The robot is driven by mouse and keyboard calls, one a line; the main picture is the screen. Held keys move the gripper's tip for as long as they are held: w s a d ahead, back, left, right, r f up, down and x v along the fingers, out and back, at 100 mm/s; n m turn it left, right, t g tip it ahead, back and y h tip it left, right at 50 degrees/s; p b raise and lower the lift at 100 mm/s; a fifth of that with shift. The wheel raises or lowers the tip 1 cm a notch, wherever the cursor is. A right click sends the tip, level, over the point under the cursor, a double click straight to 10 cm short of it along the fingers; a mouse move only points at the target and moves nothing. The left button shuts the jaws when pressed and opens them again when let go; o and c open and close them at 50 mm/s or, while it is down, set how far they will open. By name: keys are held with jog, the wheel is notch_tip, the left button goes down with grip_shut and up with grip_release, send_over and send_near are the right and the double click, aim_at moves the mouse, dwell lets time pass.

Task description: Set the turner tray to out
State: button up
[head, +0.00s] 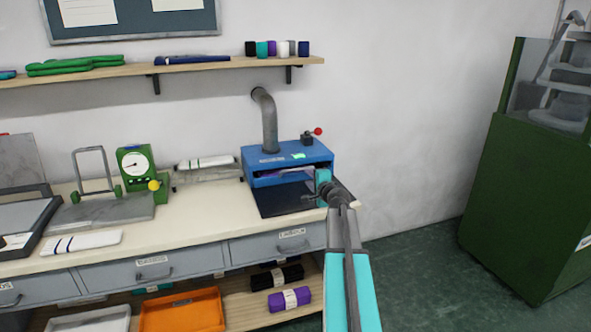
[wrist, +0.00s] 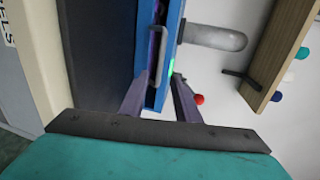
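The turner appears to be the blue box-shaped machine (head: 310,154) at the right end of the bench, with a grey pipe rising from it. In the wrist view its blue front (wrist: 174,25) runs up the picture. A pale bar handle (wrist: 155,60), which looks like the tray's, lies along the dark front slot; the tray itself is hard to make out. My gripper (wrist: 159,80) is open and empty, its fingers to either side of the handle's near end. I cannot tell whether they touch it. In the head view my arm hides the machine's right front corner.
A dark flat plate (head: 283,199) lies before the machine. A red-knobbed lever (head: 317,131) stands on its top. A green dial gauge (head: 135,165) and white folded pieces (head: 82,242) are farther left. A shelf (head: 190,69) hangs above. Open floor (head: 420,260) lies right of the bench.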

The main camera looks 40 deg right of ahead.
aim_at(299, 170)
jog(key=shift+w, duration=0.25)
jog(key=shift+p+x, duration=1.35)
jog(key=shift+x, duration=5.4)
jog(key=shift+r, duration=0.1)
jog(key=shift+s, duration=0.1)
grip_shut()
